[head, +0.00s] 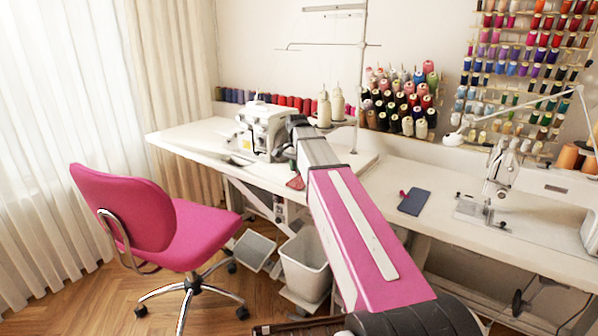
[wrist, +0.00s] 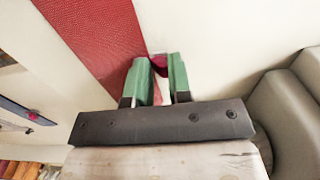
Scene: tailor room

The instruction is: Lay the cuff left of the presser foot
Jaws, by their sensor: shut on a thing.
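My gripper (wrist: 160,64) has green fingers and is shut on a small dark crimson piece, which I take for the cuff (wrist: 159,66). Only a bit of it shows between the fingertips, so its shape is hidden. Another white sewing machine (head: 500,170) stands on the right table.
A red textured strip (wrist: 95,35) lies below the fingers; a red patch (head: 295,183) shows by my arm. A dark blue pad (head: 414,202) with a small crimson thing (head: 403,193) lies on the right table. White cones (head: 337,104) stand behind. A pink chair (head: 190,232) is at left.

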